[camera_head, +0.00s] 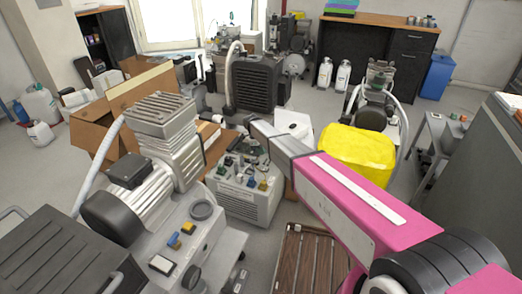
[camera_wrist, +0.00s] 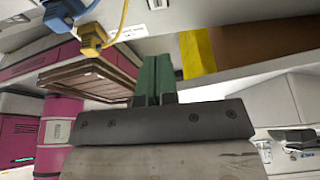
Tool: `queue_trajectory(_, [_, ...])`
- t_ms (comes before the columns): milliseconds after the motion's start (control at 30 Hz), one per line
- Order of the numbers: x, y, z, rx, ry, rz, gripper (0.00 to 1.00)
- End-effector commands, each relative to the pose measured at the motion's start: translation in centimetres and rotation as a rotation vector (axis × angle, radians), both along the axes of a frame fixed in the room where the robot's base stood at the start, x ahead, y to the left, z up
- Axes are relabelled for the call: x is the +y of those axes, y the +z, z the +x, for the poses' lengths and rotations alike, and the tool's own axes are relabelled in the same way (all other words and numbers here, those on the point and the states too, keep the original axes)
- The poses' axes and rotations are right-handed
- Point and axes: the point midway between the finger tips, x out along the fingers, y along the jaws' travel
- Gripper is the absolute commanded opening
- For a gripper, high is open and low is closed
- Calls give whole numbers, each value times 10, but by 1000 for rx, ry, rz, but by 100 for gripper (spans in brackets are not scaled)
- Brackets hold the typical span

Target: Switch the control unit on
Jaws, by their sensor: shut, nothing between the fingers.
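A grey box-shaped unit (camera_head: 240,205) with several coloured fittings on its top stands on the floor at the middle of the head view; it may be the control unit, but I cannot read its label. In the wrist view, a blue fitting (camera_wrist: 62,15) and a yellow fitting (camera_wrist: 93,38) show at the upper left beside a pale panel with a small label. My gripper (camera_wrist: 157,65) has its green fingers shut together with nothing between them, apart from these fittings in the picture. Its fingertips do not show clearly in the head view. I cannot make out a power switch.
A compressor (camera_head: 150,200) with blue and yellow switches stands at the left. A yellow container (camera_head: 357,153) is behind my pink arm. A brown slatted pallet (camera_head: 312,262) lies at the front, and cardboard boxes (camera_head: 92,130) stand at the left. Free floor shows at the back right.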

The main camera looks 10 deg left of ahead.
Motion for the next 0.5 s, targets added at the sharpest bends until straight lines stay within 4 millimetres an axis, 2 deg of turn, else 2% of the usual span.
queue_trajectory(200, [-15, -41, -2, 1, -1, -1, 0])
queue_trajectory(500, [-23, -84, -2, 1, 0, -1, 0])
